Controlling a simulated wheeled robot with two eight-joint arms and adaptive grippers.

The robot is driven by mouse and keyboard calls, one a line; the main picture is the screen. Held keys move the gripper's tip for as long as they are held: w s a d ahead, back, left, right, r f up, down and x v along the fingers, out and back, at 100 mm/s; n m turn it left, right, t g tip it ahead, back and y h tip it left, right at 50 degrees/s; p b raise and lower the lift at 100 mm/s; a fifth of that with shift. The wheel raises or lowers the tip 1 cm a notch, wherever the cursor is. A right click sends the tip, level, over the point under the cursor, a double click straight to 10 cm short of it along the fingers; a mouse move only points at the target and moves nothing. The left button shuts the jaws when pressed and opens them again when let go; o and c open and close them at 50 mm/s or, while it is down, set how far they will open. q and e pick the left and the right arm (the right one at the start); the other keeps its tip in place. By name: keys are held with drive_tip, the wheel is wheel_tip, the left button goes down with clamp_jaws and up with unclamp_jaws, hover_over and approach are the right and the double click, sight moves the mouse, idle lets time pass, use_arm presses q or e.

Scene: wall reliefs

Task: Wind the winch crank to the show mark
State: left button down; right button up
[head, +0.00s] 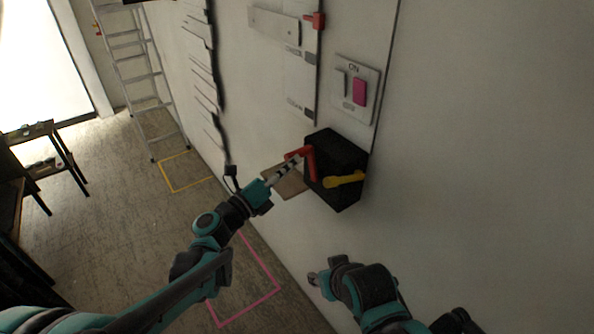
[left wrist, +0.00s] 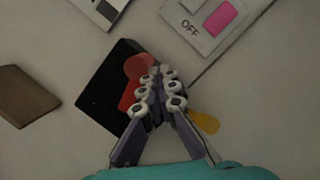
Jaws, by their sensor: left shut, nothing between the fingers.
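The winch is a black box (head: 345,150) on the wall. A red crank-like part (head: 309,165) sits on its left side and a yellow lever (head: 345,179) on its front. My left gripper (head: 296,161) is at the red part, its fingers shut with nothing between them. In the left wrist view the closed fingertips (left wrist: 158,76) overlap the red part (left wrist: 137,68) in front of the black box (left wrist: 101,85); contact cannot be told. The yellow lever (left wrist: 205,122) shows partly behind the fingers. My right gripper (head: 315,279) is low, apart from the winch; its fingers are unclear.
A switch plate (head: 357,88) marked ON and OFF, with a magenta pad, is above the winch. A vertical track with a red pointer (head: 315,20) and small labels runs above left. A brown board (head: 287,182) is beside the box. A ladder (head: 140,77) stands far left.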

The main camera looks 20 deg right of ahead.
sight(285, 157)
use_arm(q)
drive_tip(key=shift+w+a+f, duration=0.1)
drive_tip(key=shift+w+a, duration=0.15)
drive_tip(key=shift+w, duration=0.35)
drive_tip(key=shift+w+a+f, duration=0.1)
drive_tip(key=shift+w+a, duration=0.1)
drive_tip(key=shift+w, duration=0.35)
drive_tip(key=shift+w+a+f, duration=0.1)
drive_tip(key=shift+w+a, duration=0.15)
drive_tip(key=shift+w, duration=0.35)
drive_tip(key=shift+w+a+f+n+y+b, duration=0.1)
drive_tip(key=shift+w+a+f+n+y, duration=0.15)
drive_tip(key=shift+w+f+n, duration=0.55)
drive_tip(key=shift+w+a+f+n+y+b, duration=0.15)
drive_tip(key=shift+w+n+y, duration=0.2)
drive_tip(key=shift+n, duration=1)
drive_tip(key=shift+w+a+f+n+y+b, duration=0.15)
drive_tip(key=shift+w+f+n, duration=0.35)
drive_tip(key=shift+n, duration=0.55)
use_arm(e)
drive_tip(key=shift+w+a+f, duration=0.15)
drive_tip(key=shift+w+f, duration=0.2)
drive_tip(key=shift+w, duration=0.05)
use_arm(q)
drive_tip(key=shift+w+a+r, duration=0.1)
drive_tip(key=shift+w, duration=0.05)
drive_tip(key=shift+r, duration=0.1)
